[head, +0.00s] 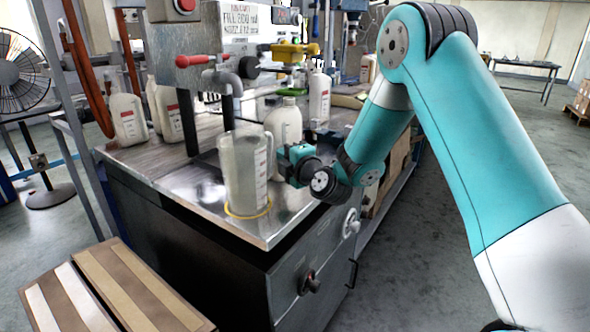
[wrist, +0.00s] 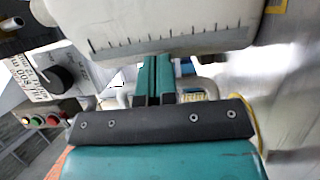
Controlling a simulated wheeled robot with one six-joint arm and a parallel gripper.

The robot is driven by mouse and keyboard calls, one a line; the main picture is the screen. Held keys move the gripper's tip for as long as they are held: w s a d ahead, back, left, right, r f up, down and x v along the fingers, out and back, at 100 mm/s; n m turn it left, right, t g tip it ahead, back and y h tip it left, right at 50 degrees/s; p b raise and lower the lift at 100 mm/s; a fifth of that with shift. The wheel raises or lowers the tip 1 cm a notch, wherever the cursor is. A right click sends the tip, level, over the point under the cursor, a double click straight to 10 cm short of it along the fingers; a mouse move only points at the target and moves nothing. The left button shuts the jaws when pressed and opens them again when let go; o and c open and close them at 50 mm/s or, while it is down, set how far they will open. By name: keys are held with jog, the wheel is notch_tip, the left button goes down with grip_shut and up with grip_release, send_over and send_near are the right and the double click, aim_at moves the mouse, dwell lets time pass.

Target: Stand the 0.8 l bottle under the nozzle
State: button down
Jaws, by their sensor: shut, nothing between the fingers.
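A pale capped bottle (head: 285,122) stands on the bench behind the jug, just beyond my gripper; no size is readable on it. My gripper (head: 292,153) is low beside this bottle. In the wrist view the gripper's fingers (wrist: 155,80) are pressed together and empty. A whitish container with a dark tick scale (wrist: 165,38) fills the top of that view, right by the fingertips; I cannot tell whether they touch it. The grey nozzle pipe (head: 227,80) with a red lever is left of the bottle, above the drip area.
A clear graduated jug (head: 245,172) stands in a yellow ring at the bench's front corner. More labelled bottles (head: 127,119) stand at the left, and one (head: 319,98) stands at the back. A dial panel (wrist: 58,75) shows in the wrist view. The bench front left (head: 170,175) is clear.

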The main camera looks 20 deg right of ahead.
jog(key=s, duration=0.1)
jog(key=s+a+b, duration=0.1)
jog(key=s, duration=0.1)
jog(key=shift+s+a+f+b, duration=0.15)
jog(key=shift+a+f+b, duration=0.05)
jog(key=shift+f+b, duration=0.2)
jog(key=shift+s+d+b, duration=0.7)
jog(key=shift+s+b, duration=0.2)
jog(key=s+b, duration=0.4)
jog(key=s, duration=0.1)
jog(key=shift+s+r, duration=0.2)
jog(key=shift+s+r+b, duration=0.2)
jog(key=shift+s+b, duration=0.3)
jog(key=shift+s, duration=0.35)
jog(key=shift+r, duration=0.1)
